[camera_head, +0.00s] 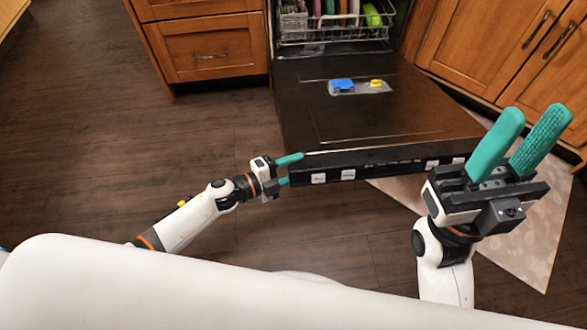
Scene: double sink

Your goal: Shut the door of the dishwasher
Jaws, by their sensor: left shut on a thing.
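The dishwasher door (350,120) is folded down, dark, with its inner face up and a detergent dispenser (358,86) with blue and yellow parts on it. Its front edge carries a strip of buttons (380,168) facing me. My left gripper (292,170) is at the left corner of that edge, with one teal finger above it and the other below, shut on the door edge. My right gripper (522,140) is raised near the door's right front corner, its two teal fingers spread apart with nothing between them.
A loaded dish rack (335,22) sits inside the dishwasher, behind the door. Wooden drawers (205,48) stand to the left and wooden cabinet doors (500,40) to the right. A light mat (525,235) lies at the right. The dark floor (90,130) at left is clear.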

